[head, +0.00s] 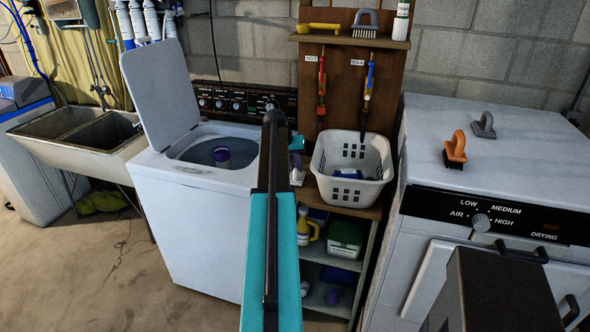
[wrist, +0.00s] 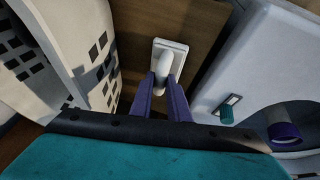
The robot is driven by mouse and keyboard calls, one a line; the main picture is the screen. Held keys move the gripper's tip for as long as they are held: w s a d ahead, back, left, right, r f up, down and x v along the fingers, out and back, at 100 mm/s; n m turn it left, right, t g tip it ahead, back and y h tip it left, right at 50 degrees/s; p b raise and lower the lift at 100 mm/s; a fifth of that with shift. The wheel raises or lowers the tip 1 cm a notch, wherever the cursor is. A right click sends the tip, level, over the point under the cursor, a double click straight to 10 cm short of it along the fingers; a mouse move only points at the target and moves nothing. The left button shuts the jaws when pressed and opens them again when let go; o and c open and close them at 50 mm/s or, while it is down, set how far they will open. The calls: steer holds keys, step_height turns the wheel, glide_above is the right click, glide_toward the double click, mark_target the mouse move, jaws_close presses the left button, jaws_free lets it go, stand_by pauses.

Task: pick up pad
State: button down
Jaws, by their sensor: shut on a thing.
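The pad (wrist: 170,47) is a pale rectangular block with a rounded white handle. In the wrist view it is at the upper middle, over or on the brown wooden shelf top (wrist: 140,40); I cannot tell whether it touches the wood. My gripper (wrist: 165,88) has its two purple fingers closed on the handle. In the head view, the gripper and pad are mostly hidden behind my teal and black arm, between the washer and the white basket.
The white basket (head: 327,187) stands close on the right, holding something blue. An orange brush (head: 455,152) and a grey brush (head: 484,125) sit on the dryer (head: 530,157).

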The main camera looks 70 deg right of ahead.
steer(key=shift+r+b, duration=0.55)
steer(key=shift+r, duration=0.7)
steer(key=shift+s+a+r, duration=0.1)
steer(key=shift+a, duration=0.15)
steer(key=s+a+b, duration=0.2)
steer(key=a, duration=0.5)
steer(key=s+a+r+b, duration=0.1)
steer(key=s+a+b, duration=0.1)
steer(key=a, duration=0.5)
steer(key=shift+s+a+r, duration=0.25)
steer(key=shift+s, duration=0.5)
